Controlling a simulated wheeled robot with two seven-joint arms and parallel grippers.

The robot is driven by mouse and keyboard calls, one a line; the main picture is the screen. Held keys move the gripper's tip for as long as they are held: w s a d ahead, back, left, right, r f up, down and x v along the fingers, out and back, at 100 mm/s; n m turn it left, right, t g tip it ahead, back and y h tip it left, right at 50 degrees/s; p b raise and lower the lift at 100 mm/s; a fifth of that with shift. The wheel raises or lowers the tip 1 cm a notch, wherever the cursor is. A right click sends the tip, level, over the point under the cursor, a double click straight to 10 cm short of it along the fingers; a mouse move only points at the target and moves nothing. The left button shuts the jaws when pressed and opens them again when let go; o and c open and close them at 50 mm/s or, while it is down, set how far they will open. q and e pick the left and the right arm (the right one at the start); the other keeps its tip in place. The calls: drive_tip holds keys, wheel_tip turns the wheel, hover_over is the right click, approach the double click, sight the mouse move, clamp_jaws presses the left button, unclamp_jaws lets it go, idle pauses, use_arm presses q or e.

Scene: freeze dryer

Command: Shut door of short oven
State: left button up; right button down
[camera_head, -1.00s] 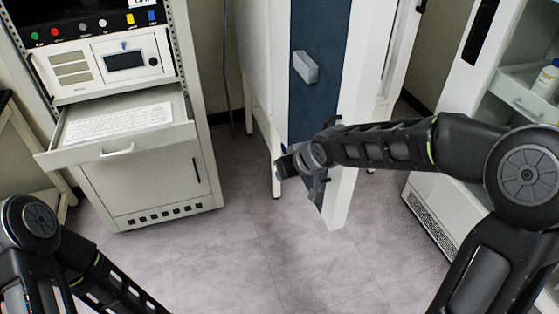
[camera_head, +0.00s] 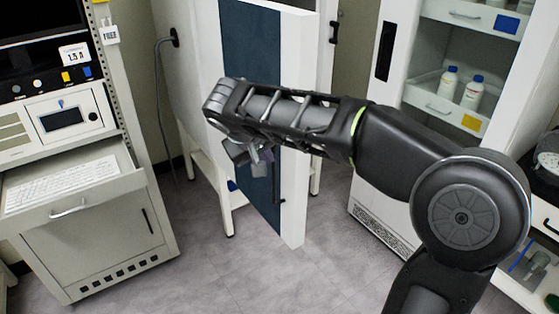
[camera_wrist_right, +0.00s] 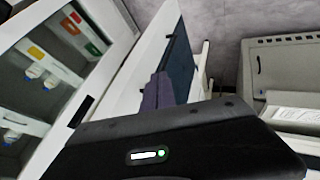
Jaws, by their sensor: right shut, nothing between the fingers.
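The short oven's door (camera_head: 250,45) stands open in the middle of the head view, with a dark blue inner panel and a thick white edge. In the right wrist view the fingers (camera_wrist_right: 158,94) point toward the door's blue panel (camera_wrist_right: 181,65). The oven's white body (camera_head: 185,75) shows partly at the left of the door. My left gripper is out of view.
A rack cabinet (camera_head: 100,240) with a pulled-out keyboard drawer (camera_head: 75,192) stands at the left. A white cabinet (camera_head: 385,105) with bottles (camera_head: 447,82) on its shelves stands at the right. Grey floor (camera_head: 225,270) is open in front.

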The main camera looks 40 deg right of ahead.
drive_tip(key=p, duration=0.1)
approach(291, 168)
wheel_tip(291, 168, down, 4)
drive_tip(key=w+a, duration=0.1)
drive_tip(key=a, duration=0.1)
drive_tip(key=shift+w+d+p, duration=0.15)
drive_tip(key=shift+d+p, duration=0.2)
drive_tip(key=shift+d, duration=0.7)
drive_tip(key=shift+w+d+p, duration=0.2)
drive_tip(key=shift+d+p, duration=0.15)
drive_tip(key=shift+d, duration=0.75)
drive_tip(key=shift+d, duration=0.1)
